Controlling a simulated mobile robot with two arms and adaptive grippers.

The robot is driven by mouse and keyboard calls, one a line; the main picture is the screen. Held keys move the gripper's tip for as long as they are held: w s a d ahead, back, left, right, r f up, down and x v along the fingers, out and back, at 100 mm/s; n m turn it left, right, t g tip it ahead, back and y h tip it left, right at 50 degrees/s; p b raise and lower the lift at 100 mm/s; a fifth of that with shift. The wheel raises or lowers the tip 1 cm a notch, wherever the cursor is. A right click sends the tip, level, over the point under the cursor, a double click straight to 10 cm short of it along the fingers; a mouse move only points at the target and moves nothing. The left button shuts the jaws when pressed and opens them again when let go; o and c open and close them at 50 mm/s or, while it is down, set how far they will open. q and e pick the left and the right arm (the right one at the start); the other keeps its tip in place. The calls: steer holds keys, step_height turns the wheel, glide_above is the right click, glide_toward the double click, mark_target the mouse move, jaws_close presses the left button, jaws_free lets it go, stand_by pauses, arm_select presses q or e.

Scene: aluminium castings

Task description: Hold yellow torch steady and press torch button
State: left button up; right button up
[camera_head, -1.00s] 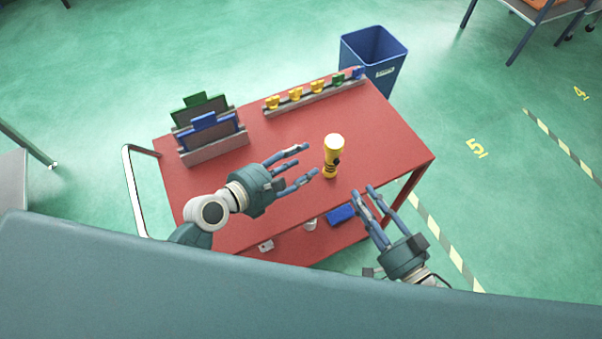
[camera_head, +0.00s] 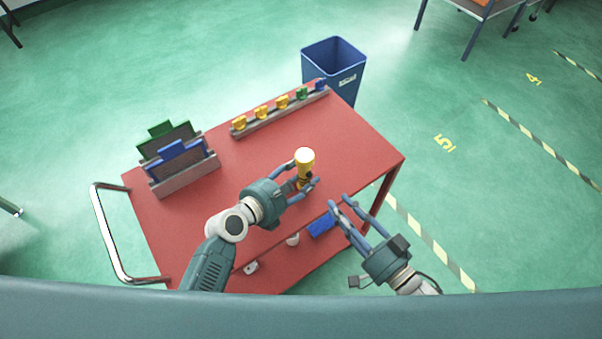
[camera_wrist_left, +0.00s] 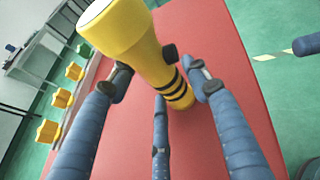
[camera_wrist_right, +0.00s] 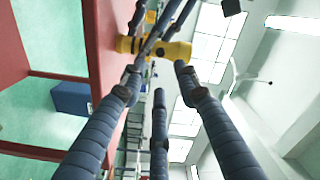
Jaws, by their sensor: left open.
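The yellow torch (camera_head: 304,160) stands upright on the red trolley top, with its pale lens end up. It shows large in the left wrist view (camera_wrist_left: 140,45), with black bands low on its body and a dark knob at its side. My left gripper (camera_head: 308,187) is open, its fingers on either side of the torch body; I cannot tell whether they touch it. My right gripper (camera_head: 338,203) is open and empty, apart from the torch, near the trolley's front right edge. In the right wrist view the torch (camera_wrist_right: 172,50) is partly hidden behind fingers.
The red trolley (camera_head: 350,140) has a rail of small coloured pieces (camera_head: 282,106) at the back and a rack with green and blue panels (camera_head: 185,175) at left. A blue box (camera_head: 321,224) lies on the lower shelf. A blue bin (camera_head: 333,65) stands behind.

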arm_select(q)
steer(key=shift+w+d, duration=0.1)
steer(key=shift+c, duration=0.5)
steer(key=c, duration=0.9)
steer(key=shift+c, duration=0.5)
arm_select(e)
jaws_close()
